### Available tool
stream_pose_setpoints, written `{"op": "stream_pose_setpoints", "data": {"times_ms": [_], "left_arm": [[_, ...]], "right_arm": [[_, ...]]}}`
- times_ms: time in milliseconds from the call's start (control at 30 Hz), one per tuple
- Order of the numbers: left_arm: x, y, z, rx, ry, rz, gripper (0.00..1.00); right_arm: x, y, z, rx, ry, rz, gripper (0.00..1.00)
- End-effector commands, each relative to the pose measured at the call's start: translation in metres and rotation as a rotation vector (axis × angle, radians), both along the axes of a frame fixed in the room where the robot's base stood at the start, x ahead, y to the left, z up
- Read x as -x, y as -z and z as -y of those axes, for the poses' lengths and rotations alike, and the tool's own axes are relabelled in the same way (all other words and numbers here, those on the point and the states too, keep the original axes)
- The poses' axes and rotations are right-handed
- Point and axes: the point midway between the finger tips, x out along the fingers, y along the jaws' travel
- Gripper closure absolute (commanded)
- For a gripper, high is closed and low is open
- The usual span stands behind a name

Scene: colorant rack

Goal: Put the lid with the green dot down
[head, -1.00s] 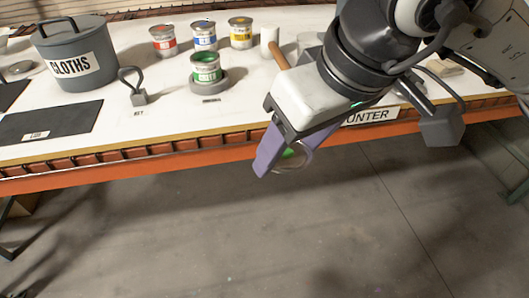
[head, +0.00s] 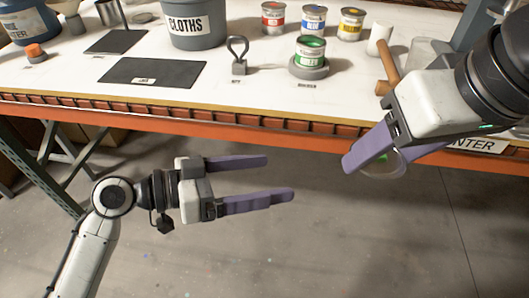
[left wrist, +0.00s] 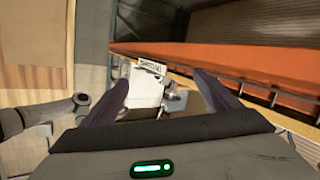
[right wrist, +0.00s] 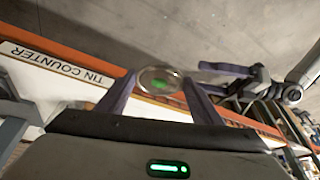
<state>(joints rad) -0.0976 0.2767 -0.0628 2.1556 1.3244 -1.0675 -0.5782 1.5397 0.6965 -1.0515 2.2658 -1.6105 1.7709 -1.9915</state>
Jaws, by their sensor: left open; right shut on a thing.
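The lid with the green dot (head: 380,165) is a round, clear-looking disc with a pale rim. My right gripper (right wrist: 160,84) is shut on it, and the lid (right wrist: 158,79) sits between its purple fingertips. In the head view it hangs out in front of the counter's edge, above the floor and partly hidden by a finger. My left gripper (head: 280,178) is open and empty, lower and left of the lid, also over the floor. In the left wrist view nothing is between its fingers.
The white counter (head: 215,95) has an orange front beam (head: 200,116). On it are dark mats (head: 150,72), the cloths bucket (head: 195,24), a grey looped tool (head: 238,58), a green-labelled tin (head: 310,52) on a grey round base (head: 308,69), and red, blue and yellow tins behind.

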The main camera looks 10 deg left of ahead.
Motion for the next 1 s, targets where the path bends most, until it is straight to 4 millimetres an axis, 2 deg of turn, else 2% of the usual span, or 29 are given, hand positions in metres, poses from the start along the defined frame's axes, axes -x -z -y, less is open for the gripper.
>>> {"op": "stream_pose_setpoints", "data": {"times_ms": [33, 100, 200, 300, 433, 667, 1000], "left_arm": [[0.005, -0.027, 0.004, 0.024, 0.064, 0.058, 0.17], [0.016, -0.055, 0.009, 0.054, 0.146, 0.122, 0.17], [0.031, -0.085, 0.012, 0.089, 0.237, 0.199, 0.17], [0.042, -0.103, 0.013, 0.108, 0.297, 0.248, 0.17], [0.048, -0.113, 0.013, 0.12, 0.329, 0.274, 0.17], [0.047, -0.113, 0.024, 0.126, 0.332, 0.274, 0.17], [0.036, -0.114, 0.085, 0.127, 0.33, 0.273, 0.17]], "right_arm": [[0.0, 0.0, 0.0, 0.0, 0.0, 0.0, 0.6], [0.0, 0.0, 0.0, 0.0, 0.0, 0.0, 0.6], [0.0, 0.0, 0.0, 0.0, 0.0, 0.0, 0.6], [0.0, 0.0, 0.0, 0.0, 0.0, 0.0, 0.6], [0.0, 0.0, 0.0, 0.0, 0.0, 0.0, 0.6], [0.0, 0.0, 0.0, 0.0, 0.0, 0.0, 0.6], [0.0, 0.0, 0.0, 0.0, 0.0, 0.0, 0.6]]}}
